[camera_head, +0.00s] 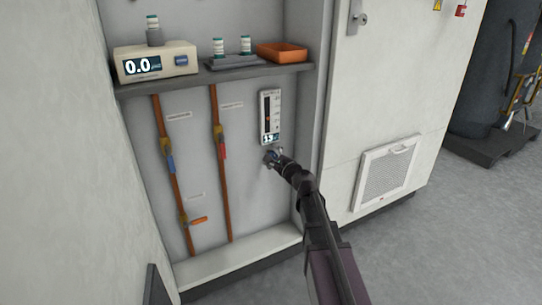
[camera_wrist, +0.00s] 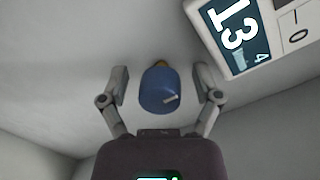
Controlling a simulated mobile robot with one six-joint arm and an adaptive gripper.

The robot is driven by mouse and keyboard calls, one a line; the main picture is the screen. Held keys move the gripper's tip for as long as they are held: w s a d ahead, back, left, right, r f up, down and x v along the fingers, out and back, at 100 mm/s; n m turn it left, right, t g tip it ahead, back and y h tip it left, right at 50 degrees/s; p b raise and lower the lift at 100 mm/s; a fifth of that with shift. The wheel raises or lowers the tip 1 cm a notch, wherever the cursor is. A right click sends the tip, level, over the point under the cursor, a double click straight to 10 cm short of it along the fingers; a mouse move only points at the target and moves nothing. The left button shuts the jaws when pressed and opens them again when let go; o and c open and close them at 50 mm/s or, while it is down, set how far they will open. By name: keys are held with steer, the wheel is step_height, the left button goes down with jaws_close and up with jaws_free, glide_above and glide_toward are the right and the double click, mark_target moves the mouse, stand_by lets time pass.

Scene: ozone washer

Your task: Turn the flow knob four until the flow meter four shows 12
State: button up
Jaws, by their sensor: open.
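The flow meter four (camera_head: 270,117) is a narrow white panel on the cabinet's back wall, with a dark scale and a small display at its foot. In the wrist view its display (camera_wrist: 235,32) appears turned and reads 13, with a small 4 beside it. The blue flow knob (camera_wrist: 160,90) has a white mark on its side and sits just below the meter. My gripper (camera_wrist: 162,88) is open, with one finger on each side of the knob and a visible gap on both sides. In the head view my gripper (camera_head: 271,158) hides most of the knob.
A shelf (camera_head: 215,76) above holds a white device (camera_head: 155,63) reading 0.0, several small vials and an orange tray (camera_head: 282,52). Copper pipes with valves (camera_head: 221,150) run down the wall to the left. The cabinet door (camera_head: 390,100) with a vent stands at right.

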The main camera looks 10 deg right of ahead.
jaws_close()
steer(key=shift+n, duration=0.7)
jaws_free()
steer(key=shift+s, duration=0.1)
steer(key=v, duration=1.2)
